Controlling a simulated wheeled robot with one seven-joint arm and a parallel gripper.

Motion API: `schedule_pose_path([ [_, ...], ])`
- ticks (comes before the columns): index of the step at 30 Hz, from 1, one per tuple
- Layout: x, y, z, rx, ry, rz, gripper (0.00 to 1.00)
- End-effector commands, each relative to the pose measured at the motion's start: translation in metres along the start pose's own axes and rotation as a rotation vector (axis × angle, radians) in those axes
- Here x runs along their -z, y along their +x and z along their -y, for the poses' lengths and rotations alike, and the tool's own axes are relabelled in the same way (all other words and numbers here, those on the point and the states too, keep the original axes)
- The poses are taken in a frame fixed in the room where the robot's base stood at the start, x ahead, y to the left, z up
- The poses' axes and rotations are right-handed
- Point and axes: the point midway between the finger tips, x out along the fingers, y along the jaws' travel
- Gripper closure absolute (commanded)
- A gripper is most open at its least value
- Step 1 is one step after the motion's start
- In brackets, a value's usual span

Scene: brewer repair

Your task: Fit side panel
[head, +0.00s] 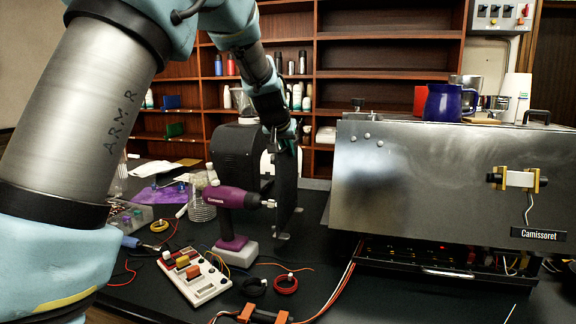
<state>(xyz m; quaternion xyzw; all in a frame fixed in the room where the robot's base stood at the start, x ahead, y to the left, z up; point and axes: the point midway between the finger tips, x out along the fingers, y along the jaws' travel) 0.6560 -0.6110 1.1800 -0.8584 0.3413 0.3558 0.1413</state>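The brewer, a steel machine labelled Camissoret (400,190), stands on the right of the bench. Below its front steel face its lower part is open and shows wires and small lights. My gripper (285,138) hangs left of the brewer with its fingers at the top of a thin dark plate, which looks like the side panel (286,185). The panel is upright, seen nearly edge-on, with small tabs at its lower end. It is apart from the brewer, with a gap between them. The fingertips are small and partly hidden, but they appear closed on the panel's top.
A purple drill (235,199) stands upright just left of the panel, close to it in the picture. A black rounded machine (235,150) is behind. A button box (194,277), tape rolls (285,284) and loose wires lie in front. A blue mug (443,103) sits on the brewer.

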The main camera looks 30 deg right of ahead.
Motion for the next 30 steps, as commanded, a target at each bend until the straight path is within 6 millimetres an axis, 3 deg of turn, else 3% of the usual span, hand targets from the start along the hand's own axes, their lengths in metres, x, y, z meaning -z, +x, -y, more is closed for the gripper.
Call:
schedule_pose_path([
  [3, 0.019, -0.018, -0.001, -0.001, 0.002, -0.010, 1.00],
  [12, 0.049, -0.047, -0.002, -0.001, 0.001, -0.006, 1.00],
  [24, 0.062, -0.054, -0.044, 0.003, -0.002, 0.000, 1.00],
  [30, 0.065, -0.056, -0.055, 0.004, -0.005, -0.004, 1.00],
])
